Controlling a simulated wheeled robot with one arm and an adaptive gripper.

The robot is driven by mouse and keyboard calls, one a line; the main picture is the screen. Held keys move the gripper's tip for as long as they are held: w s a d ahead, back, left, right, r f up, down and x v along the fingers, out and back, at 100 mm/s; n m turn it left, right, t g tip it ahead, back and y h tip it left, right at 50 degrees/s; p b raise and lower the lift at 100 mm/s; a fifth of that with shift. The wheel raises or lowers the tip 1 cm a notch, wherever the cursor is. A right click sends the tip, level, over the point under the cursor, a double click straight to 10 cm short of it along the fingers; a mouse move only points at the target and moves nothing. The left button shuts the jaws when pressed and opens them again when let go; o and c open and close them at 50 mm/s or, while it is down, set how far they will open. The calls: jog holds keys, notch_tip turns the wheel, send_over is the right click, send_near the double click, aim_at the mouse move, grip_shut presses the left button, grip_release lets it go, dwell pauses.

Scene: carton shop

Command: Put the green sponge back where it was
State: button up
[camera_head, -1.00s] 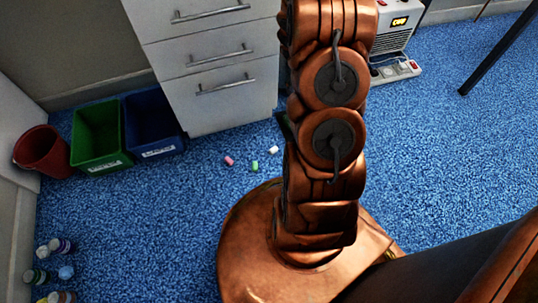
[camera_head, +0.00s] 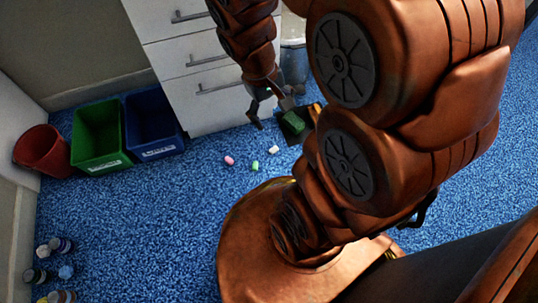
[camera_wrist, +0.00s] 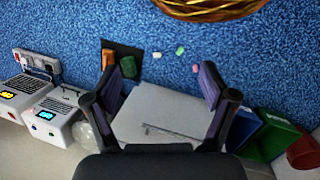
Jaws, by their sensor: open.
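The green sponge (camera_head: 294,123) lies on a dark square mat (camera_head: 284,135) on the floor, beyond my base. In the wrist view the sponge (camera_wrist: 128,66) shows at the tip of the left finger, partly hidden by it. An orange block (camera_wrist: 108,57) lies on the same mat (camera_wrist: 127,49), beside the sponge. My gripper (camera_head: 271,112) is open and points down by the drawer front, left of the mat. In the wrist view my gripper (camera_wrist: 167,82) has nothing between its fingers; I cannot tell whether a finger touches the sponge.
Small pink (camera_head: 229,161), green (camera_head: 255,165) and white (camera_head: 273,150) pieces lie on the carpet. A white drawer cabinet (camera_head: 150,25) stands behind. Red (camera_head: 40,150), green (camera_head: 97,155) and blue (camera_head: 155,140) bins stand left. Two white machines (camera_wrist: 48,112) show in the wrist view.

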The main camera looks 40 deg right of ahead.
jog(key=s+a+r+n+g+y, duration=0.1)
jog(key=s+a+r+y, duration=0.1)
jog(key=s+a, duration=0.7)
jog(key=shift+s+a+r, duration=0.25)
jog(key=shift+s+r, duration=0.45)
jog(key=shift+s, duration=0.1)
notch_tip(320, 180, up, 42)
jog(key=t+p, duration=0.1)
jog(key=p, duration=3.8)
jog(key=shift+w+d+f+p, duration=0.15)
jog(key=shift+f+p, duration=0.1)
jog(key=shift+p, duration=0.05)
